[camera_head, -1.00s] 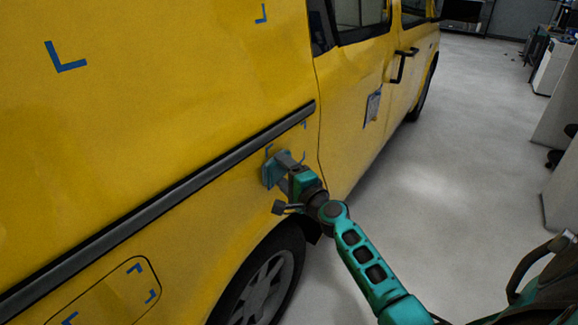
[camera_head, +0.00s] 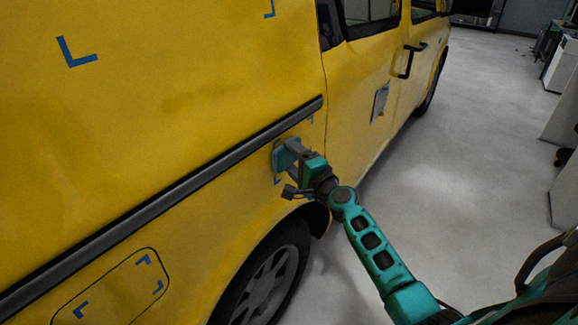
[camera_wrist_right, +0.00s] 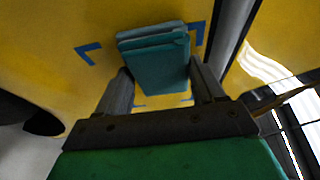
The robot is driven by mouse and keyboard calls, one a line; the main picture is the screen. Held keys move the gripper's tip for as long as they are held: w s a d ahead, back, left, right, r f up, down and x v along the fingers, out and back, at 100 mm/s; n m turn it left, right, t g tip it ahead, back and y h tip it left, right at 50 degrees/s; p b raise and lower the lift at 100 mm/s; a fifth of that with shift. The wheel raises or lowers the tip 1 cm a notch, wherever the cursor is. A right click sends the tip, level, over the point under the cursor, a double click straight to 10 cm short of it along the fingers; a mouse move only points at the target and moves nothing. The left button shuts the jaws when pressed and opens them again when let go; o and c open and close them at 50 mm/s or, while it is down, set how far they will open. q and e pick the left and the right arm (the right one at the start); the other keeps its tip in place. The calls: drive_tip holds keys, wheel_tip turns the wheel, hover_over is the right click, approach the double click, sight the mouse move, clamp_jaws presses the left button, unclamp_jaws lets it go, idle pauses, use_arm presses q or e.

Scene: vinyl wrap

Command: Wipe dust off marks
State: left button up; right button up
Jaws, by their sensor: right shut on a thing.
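My right gripper (camera_head: 291,157) is shut on a teal cloth pad (camera_head: 279,157), which is against the yellow van's side just above the wheel arch. In the right wrist view the pad (camera_wrist_right: 157,60) sits between the two fingers (camera_wrist_right: 160,82). Blue corner marks show around it there, one at upper left (camera_wrist_right: 88,53) and one at upper right (camera_wrist_right: 197,38); the lower ones are partly hidden. More blue marks are on the van: a large one at upper left (camera_head: 76,53) and several on the fuel flap (camera_head: 143,260). My left gripper is not in view.
The yellow van (camera_head: 180,90) fills the left side, with a dark trim strip (camera_head: 170,195) above the pad and a wheel (camera_head: 265,290) below. A paper sheet (camera_head: 380,102) is on the door. Grey floor (camera_head: 440,170) lies open to the right.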

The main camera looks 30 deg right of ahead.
drive_tip(key=w+d+b, duration=0.1)
drive_tip(key=d+b, duration=0.1)
drive_tip(key=w+d+b, duration=0.1)
drive_tip(key=d+b, duration=0.1)
drive_tip(key=d, duration=0.1)
drive_tip(key=w+d+b, duration=0.1)
drive_tip(key=d+b, duration=0.1)
drive_tip(key=d, duration=0.1)
drive_tip(key=shift+w+d, duration=0.25)
drive_tip(key=shift+w, duration=0.05)
idle(0.5)
drive_tip(key=shift+s+d, duration=0.4)
drive_tip(key=shift+s, duration=0.5)
drive_tip(key=shift+s+d, duration=0.35)
drive_tip(key=shift+s, duration=0.6)
drive_tip(key=shift+s+d, duration=0.4)
drive_tip(key=shift+s, duration=0.5)
